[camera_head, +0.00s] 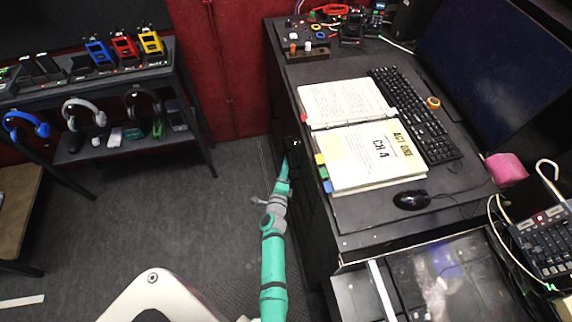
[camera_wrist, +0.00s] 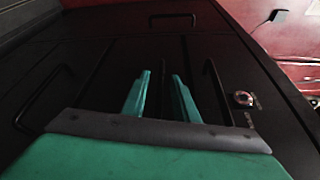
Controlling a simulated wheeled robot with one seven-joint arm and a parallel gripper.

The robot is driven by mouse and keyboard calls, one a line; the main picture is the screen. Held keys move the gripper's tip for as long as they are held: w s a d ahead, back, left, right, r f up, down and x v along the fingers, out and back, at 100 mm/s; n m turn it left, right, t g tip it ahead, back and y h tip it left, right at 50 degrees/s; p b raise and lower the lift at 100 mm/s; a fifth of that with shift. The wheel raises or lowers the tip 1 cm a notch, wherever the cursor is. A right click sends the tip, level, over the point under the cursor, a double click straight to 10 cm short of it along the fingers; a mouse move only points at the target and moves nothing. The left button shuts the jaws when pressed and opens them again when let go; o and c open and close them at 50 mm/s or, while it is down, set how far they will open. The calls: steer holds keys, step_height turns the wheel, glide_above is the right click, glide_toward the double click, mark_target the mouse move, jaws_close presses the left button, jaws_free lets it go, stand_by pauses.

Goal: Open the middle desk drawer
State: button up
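The black desk (camera_head: 335,215) stands right of centre in the head view, its drawer side seen at a steep angle. My gripper (camera_head: 288,158) is at this side, below the desktop edge. In the wrist view, my gripper (camera_wrist: 161,82) has its two teal fingers apart, pointing at the dark drawer fronts. A bar handle (camera_wrist: 93,72) lies left of the fingers and another (camera_wrist: 216,92) lies right of them, near a round lock (camera_wrist: 243,98). A thin dark line shows between the fingers; I cannot tell whether it is the middle drawer's handle. The drawer fronts look flush.
An open binder (camera_head: 365,150), a keyboard (camera_head: 415,110) and a mouse (camera_head: 411,200) lie on the desktop. A shelf rack (camera_head: 105,78) with headphones stands at the left. The grey floor (camera_head: 150,215) between rack and desk is clear.

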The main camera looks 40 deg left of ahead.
steer(key=shift+w+a, duration=0.2)
steer(key=shift+w, duration=0.45)
jaws_close()
stand_by(1.1)
